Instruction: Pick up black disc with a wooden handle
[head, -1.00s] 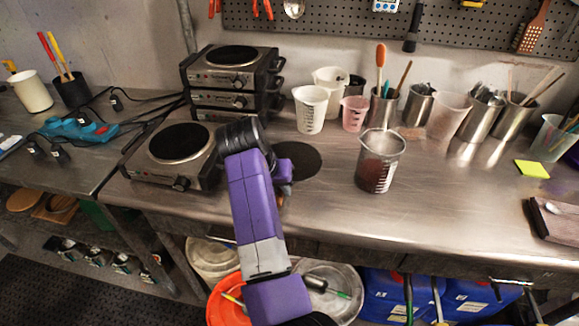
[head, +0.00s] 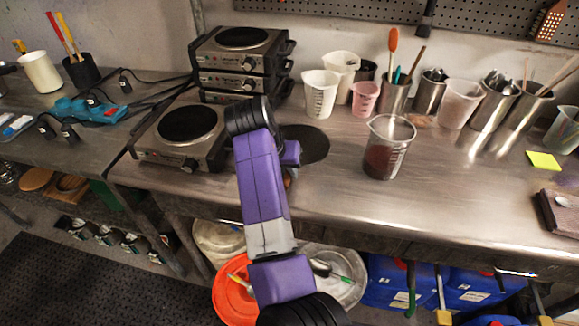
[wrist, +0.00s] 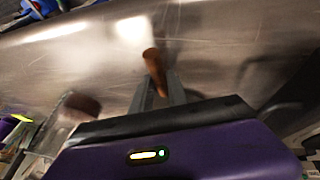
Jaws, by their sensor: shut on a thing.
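The black disc (head: 308,143) shows in the head view on the steel bench, right of my purple arm, partly hidden by it. My gripper (wrist: 160,92) is shut on this handle. In the head view the fingers are mostly hidden behind my arm. I cannot tell whether the disc touches the bench or is slightly above it.
A beaker of dark liquid (head: 386,160) stands right of the disc. A single hot plate (head: 185,140) is left of my arm, with stacked hot plates (head: 240,62) behind. Cups and steel containers line the back.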

